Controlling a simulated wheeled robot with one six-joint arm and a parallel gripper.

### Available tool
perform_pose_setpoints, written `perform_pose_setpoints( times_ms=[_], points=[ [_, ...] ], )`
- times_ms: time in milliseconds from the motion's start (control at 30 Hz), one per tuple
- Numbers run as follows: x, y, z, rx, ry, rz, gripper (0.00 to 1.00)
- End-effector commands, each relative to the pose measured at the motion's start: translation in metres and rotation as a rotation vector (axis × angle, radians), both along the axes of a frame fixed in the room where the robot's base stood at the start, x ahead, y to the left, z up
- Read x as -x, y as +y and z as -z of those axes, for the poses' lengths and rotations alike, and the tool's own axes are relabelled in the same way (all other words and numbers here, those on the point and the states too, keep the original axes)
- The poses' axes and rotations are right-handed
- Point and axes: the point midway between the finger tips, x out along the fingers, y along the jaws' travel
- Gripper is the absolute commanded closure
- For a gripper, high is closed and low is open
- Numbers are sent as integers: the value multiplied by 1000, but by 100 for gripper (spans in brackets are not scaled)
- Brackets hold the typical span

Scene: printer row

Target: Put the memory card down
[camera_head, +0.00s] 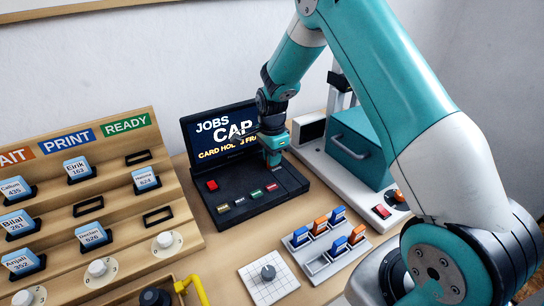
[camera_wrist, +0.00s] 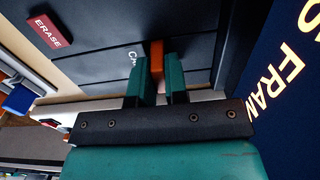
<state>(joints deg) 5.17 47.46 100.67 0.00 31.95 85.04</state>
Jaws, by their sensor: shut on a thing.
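The memory card (camera_wrist: 157,58) is orange and shows in the wrist view as a narrow strip between two teal fingers. My gripper (camera_wrist: 157,72) is shut on it. In the head view my gripper (camera_head: 272,157) points down over the black console (camera_head: 243,210), near its back right. The card itself is hidden there. The far end of the card is at the dark console surface, beside partly covered white lettering. I cannot tell whether it sits in a slot or only touches.
A grey card holder (camera_head: 325,258) with several blue and orange cards stands in front of the console. A wooden rack (camera_head: 125,195) with name cards is at the left. A machine with a teal box (camera_head: 360,145) stands right. A gridded plate with a knob (camera_head: 285,285) is in front.

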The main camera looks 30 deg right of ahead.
Motion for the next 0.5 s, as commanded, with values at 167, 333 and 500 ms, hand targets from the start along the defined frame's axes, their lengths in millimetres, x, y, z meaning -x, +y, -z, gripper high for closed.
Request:
perform_pose_setpoints(
  times_ms=[167,333,500],
  points=[
    [-1,0,0,0,-2,0,100],
    [0,0,3,0,-2,0,84],
    [-1,0,2,0,-2,0,61]
  ],
)
